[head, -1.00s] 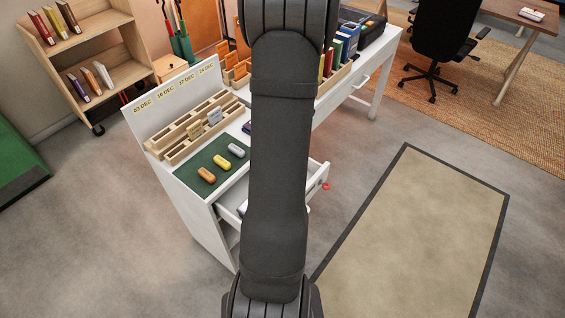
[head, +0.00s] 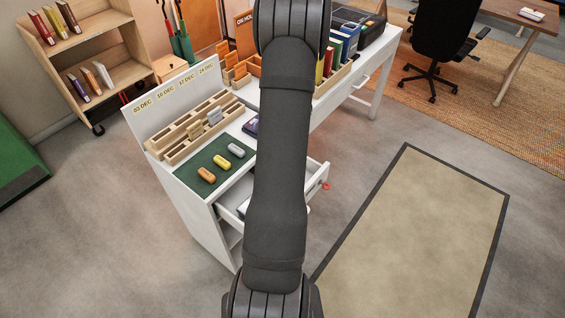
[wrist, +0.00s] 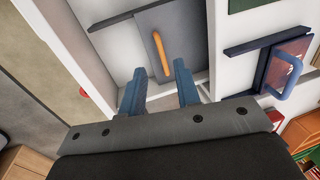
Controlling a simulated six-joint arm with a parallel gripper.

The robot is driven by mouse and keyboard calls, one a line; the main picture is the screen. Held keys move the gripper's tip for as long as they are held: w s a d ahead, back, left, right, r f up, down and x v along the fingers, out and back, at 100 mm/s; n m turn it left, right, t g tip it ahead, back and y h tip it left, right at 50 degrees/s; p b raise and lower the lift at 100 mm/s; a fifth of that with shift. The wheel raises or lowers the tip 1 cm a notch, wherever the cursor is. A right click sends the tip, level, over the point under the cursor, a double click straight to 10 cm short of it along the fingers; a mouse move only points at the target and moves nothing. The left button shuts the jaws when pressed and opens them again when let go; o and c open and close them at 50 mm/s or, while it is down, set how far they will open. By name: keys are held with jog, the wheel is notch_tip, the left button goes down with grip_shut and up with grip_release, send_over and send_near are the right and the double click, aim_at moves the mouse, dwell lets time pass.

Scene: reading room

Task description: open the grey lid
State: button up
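The grey lid (wrist: 178,40) with an orange bar handle (wrist: 160,55) shows in the wrist view, lying inside a white compartment that looks like the open drawer. My gripper (wrist: 158,75) is open and empty, its two blue-grey fingers apart just below the handle in the picture, not closed on it. In the head view the white drawer (head: 316,186) stands out from the desk. My arm hides the gripper and most of the drawer there, and I cannot make out the lid.
A green mat (head: 214,166) with orange, yellow and grey pieces lies on the white desk, beside a wooden slotted rack (head: 190,135). A dark item with a blue handle (wrist: 288,85) is right of the drawer in the wrist view. Open floor lies to the right.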

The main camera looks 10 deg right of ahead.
jog(key=shift+w+a+f, duration=0.15)
jog(key=shift+f, duration=0.9)
jog(key=shift+w+a+f, duration=0.15)
jog(key=shift+f, duration=0.85)
jog(key=shift+w+a+f, duration=0.15)
jog(key=shift+f, duration=0.9)
jog(key=shift+c, duration=0.2)
grip_shut()
